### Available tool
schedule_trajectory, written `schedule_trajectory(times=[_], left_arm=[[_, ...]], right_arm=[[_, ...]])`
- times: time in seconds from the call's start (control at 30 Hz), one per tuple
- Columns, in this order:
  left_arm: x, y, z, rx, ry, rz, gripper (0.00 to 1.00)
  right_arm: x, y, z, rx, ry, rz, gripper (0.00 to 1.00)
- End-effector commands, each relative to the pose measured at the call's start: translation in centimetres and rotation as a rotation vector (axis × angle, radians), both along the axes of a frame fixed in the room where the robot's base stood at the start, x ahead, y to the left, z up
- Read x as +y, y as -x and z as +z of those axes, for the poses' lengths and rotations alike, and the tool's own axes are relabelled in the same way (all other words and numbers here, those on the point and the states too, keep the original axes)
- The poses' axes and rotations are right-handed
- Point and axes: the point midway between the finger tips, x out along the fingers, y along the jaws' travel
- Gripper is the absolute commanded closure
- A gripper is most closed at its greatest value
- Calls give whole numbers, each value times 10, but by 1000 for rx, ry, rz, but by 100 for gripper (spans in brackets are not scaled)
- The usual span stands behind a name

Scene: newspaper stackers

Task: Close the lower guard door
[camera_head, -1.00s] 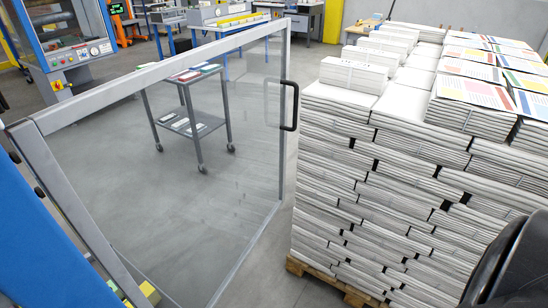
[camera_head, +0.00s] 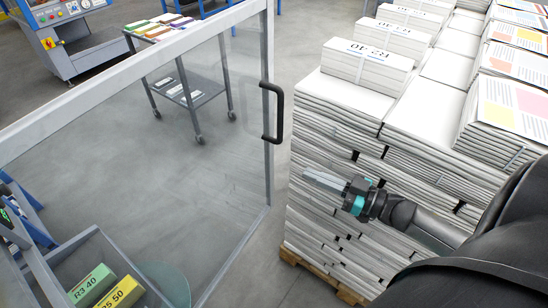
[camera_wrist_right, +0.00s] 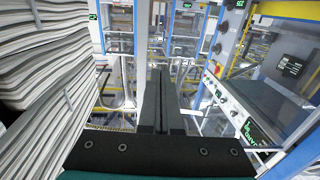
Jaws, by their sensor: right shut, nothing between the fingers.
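The guard door is a clear panel in a grey frame (camera_head: 120,68), standing open across the left half of the head view. Its black bar handle (camera_head: 279,112) is on the upright at its free right edge. My right gripper (camera_head: 308,177) is to the right of and below the handle in the picture, apart from it, in front of the paper stack. Its fingers are shut and empty, pointing left. In the right wrist view the closed fingers (camera_wrist_right: 160,95) point away down the middle. My left gripper is not in view.
A tall stack of newspapers on a wooden pallet (camera_head: 318,280) fills the right side, close to my right arm. A wheeled cart (camera_head: 186,92) shows through the door panel. Green and yellow boxes (camera_head: 120,293) lie at the lower left. Bare floor separates door and pallet.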

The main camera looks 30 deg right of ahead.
Motion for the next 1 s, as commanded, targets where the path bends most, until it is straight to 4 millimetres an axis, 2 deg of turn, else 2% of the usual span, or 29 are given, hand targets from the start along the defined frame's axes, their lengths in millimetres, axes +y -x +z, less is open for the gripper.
schedule_trajectory(times=[0.1,0.5,0.7,1.0], left_arm=[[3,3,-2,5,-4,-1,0],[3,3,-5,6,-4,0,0],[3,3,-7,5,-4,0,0],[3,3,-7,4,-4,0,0]], right_arm=[[11,-21,1,-5,-1,0,100],[42,-79,-1,-1,0,-3,100],[51,-94,-1,2,1,-3,100],[53,-97,-1,2,1,-2,100]])
